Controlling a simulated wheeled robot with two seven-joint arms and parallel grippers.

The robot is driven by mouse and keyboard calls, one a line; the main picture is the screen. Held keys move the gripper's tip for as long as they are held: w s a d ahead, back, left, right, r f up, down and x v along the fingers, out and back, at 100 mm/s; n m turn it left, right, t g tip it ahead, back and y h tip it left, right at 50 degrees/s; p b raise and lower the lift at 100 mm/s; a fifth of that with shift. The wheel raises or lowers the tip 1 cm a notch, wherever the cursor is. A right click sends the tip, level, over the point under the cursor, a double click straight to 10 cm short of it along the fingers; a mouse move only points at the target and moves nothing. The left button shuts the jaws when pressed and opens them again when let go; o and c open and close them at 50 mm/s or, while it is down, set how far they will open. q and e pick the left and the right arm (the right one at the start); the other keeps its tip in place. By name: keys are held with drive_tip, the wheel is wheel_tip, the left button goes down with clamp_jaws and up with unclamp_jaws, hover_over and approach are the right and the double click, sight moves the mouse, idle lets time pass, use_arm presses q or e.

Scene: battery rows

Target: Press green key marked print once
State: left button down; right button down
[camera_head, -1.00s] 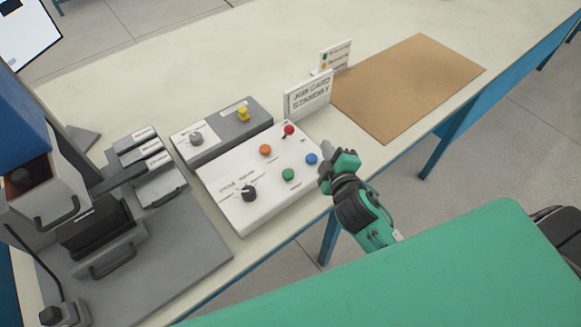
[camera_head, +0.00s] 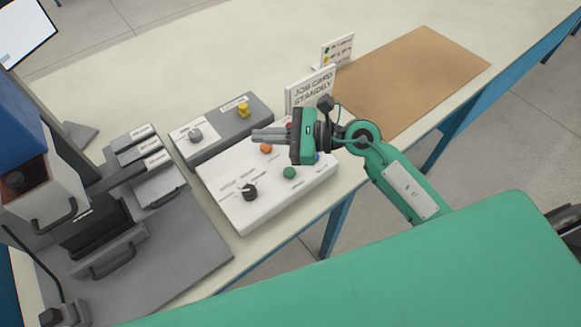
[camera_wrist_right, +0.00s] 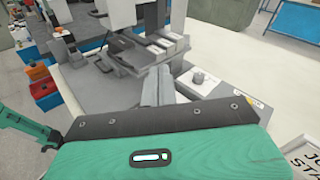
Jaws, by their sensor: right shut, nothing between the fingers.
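A white control panel (camera_head: 225,190) sits on the table with a black knob (camera_head: 249,192), an orange button (camera_head: 265,148) and a green button (camera_head: 289,173). A blue button (camera_head: 317,158) is mostly hidden behind my right gripper. The label by the green button is too small to read. My right gripper (camera_head: 254,135) is shut and empty, above the back of the panel, pointing left and up and left of the green button in the picture. In the right wrist view its fingers (camera_wrist_right: 160,85) show, and its body hides the panel. My left gripper is not in view.
A job card sign (camera_head: 309,88) stands close behind my right gripper. A grey press-like machine (camera_head: 90,225) stands at left. A brown mat (camera_head: 420,75) lies clear at right.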

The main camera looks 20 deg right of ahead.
wheel_tip(320, 180, down, 3)
drive_tip(key=d+n+g+h, duration=0.2)
drive_tip(key=n+h, duration=0.4)
drive_tip(key=h, duration=0.1)
hover_over(294, 171)
wheel_tip(294, 171, down, 4)
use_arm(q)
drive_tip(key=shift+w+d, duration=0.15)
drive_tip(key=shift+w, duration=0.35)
use_arm(e)
drive_tip(key=shift+g, duration=0.3)
